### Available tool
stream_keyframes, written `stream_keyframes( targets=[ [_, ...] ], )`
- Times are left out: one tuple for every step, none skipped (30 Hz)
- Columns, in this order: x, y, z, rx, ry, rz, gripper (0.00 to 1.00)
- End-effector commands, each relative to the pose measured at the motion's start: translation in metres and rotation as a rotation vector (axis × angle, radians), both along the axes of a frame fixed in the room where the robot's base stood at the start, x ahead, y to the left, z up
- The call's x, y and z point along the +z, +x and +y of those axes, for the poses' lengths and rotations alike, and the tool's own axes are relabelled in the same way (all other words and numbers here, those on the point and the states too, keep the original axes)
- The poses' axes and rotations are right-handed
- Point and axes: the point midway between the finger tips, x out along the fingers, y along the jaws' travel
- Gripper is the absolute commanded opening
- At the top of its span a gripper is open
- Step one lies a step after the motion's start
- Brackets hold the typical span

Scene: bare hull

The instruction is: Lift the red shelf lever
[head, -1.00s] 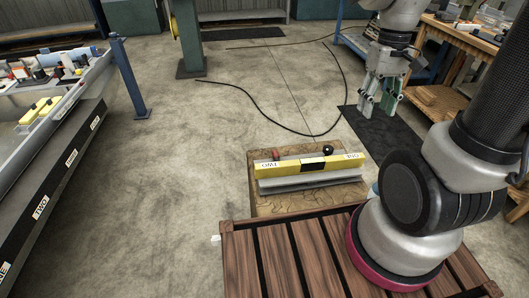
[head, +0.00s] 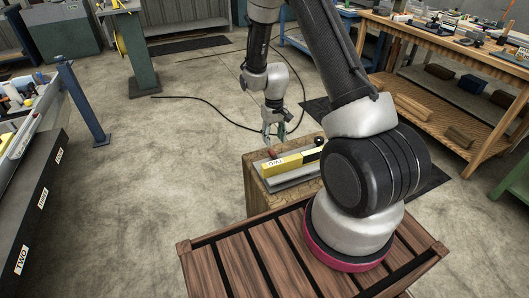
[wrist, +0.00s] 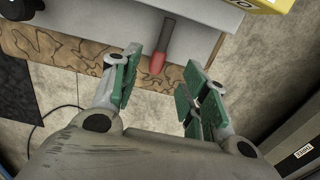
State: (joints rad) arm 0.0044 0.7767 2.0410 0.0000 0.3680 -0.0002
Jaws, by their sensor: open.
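The red shelf lever (wrist: 157,60) has a dark stem and a red end. It juts from the grey shelf face in the wrist view, ahead of and roughly between my fingers. In the head view the red lever (head: 271,153) shows as a small red spot at the left end of the yellow-fronted shelf (head: 272,166). My gripper (head: 274,135) is just beyond that end. In the wrist view my gripper (wrist: 165,78) has its green-padded fingers wide apart with nothing between the pads. I cannot tell the exact gap to the lever.
The shelf sits on a patterned wooden block (head: 254,200). A black knob (head: 319,141) is at its other end, partly behind my arm. A slatted wooden deck (head: 235,262) is in front. A workbench (head: 460,60) stands at right. Open floor lies to the left.

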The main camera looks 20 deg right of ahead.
Motion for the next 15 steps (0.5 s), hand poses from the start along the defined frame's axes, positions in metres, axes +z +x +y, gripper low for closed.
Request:
stream_keyframes(
  targets=[
    [0.0,0.004,0.0,0.0,0.0,-0.016,0.45],
    [0.0,0.006,0.0,0.0,0.0,-0.024,0.45],
    [0.0,0.008,0.0,0.0,0.0,-0.033,0.45],
    [-0.001,0.009,0.0,0.0,0.0,-0.037,0.45],
    [-0.002,0.01,0.0,0.0,0.0,-0.04,0.45],
    [-0.005,0.01,0.0,0.0,0.0,-0.042,0.45],
    [-0.008,0.01,0.0,0.001,0.0,-0.044,0.45],
    [-0.012,0.01,0.0,0.001,0.0,-0.044,0.45],
    [-0.018,0.01,0.0,0.001,0.0,-0.042,0.45],
    [-0.023,0.009,0.0,0.001,0.0,-0.041,0.45],
    [-0.028,0.01,0.0,0.001,0.0,-0.042,0.45],
    [-0.036,0.01,0.0,0.001,0.0,-0.041,0.45],
    [-0.041,0.01,0.0,0.001,0.0,-0.041,0.45],
    [-0.046,0.01,0.0,0.001,0.0,-0.042,0.45],
    [-0.052,0.01,0.0,0.001,0.0,-0.042,0.45]
  ],
)
